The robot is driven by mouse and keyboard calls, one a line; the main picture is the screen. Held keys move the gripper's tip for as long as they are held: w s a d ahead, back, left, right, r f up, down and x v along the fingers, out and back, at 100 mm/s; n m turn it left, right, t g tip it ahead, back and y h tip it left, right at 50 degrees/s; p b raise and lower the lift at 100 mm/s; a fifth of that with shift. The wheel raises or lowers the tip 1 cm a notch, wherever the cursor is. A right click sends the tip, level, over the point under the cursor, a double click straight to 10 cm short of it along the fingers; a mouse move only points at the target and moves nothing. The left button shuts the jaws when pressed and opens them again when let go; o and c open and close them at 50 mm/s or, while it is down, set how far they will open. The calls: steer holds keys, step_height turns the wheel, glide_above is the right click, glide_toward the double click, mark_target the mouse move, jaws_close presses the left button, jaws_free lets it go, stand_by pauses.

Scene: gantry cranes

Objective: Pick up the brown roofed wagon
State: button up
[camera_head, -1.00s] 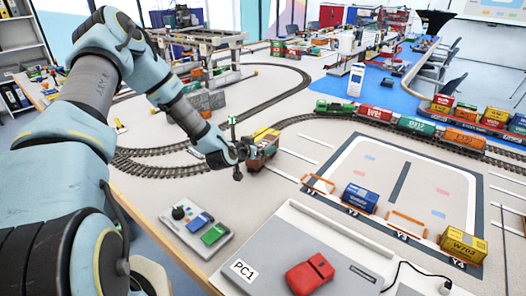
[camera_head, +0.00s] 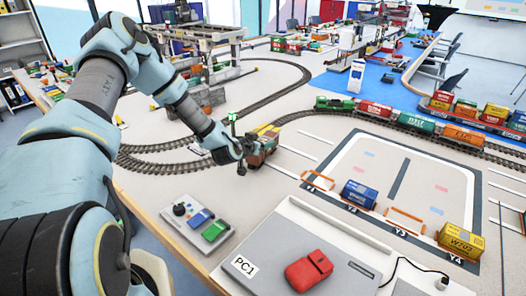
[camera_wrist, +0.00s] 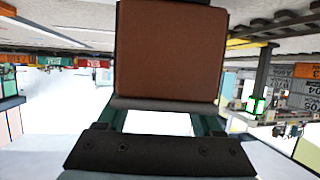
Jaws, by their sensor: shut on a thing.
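The brown wagon (camera_head: 257,156) stands at the curved track in the middle of the head view, with yellow along its top. My gripper (camera_head: 243,151) is at its near left end, partly hiding it. In the wrist view a plain brown face of the wagon (camera_wrist: 170,50) fills the upper middle, right in front of my gripper (camera_wrist: 163,118). My gripper is shut on the wagon. The fingertips' contact is hidden, and I cannot tell whether the wheels touch the rails.
A train with a green engine (camera_head: 335,104) and several coloured wagons stands on the track to the right. A blue container (camera_head: 359,194) and a yellow container (camera_head: 461,241) are on the marked yard.

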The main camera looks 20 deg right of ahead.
jaws_close()
steer(key=shift+r, duration=0.15)
